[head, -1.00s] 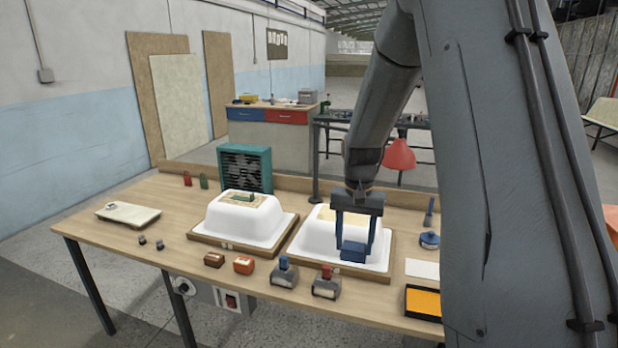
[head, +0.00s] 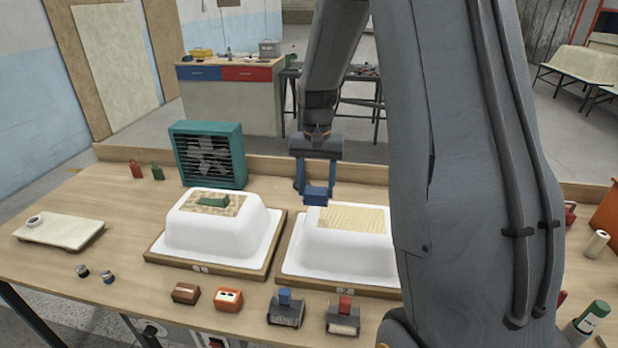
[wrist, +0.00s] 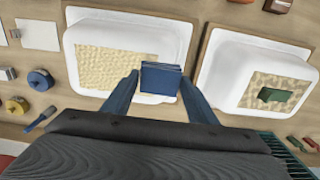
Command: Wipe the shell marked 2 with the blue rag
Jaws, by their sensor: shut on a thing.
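The shell marked 2 (head: 335,248) is a white upturned tub on a wooden base with a "2" label on its front edge. A tan streaked patch (head: 352,218) covers part of its top; it also shows in the wrist view (wrist: 108,68). My gripper (head: 317,188) is shut on the blue rag (head: 316,197), a folded blue block. The rag is at the back left corner of the patch in the head view. In the wrist view the rag (wrist: 161,78) overlaps the patch's edge. I cannot tell whether it touches the shell.
The shell marked 1 (head: 213,237) stands to the left, with a green block (head: 213,201) on its mottled patch. A teal fan (head: 208,155) stands behind it. Blue-topped (head: 286,310) and red-topped (head: 343,317) items stand in front. My arm hides the table's right part.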

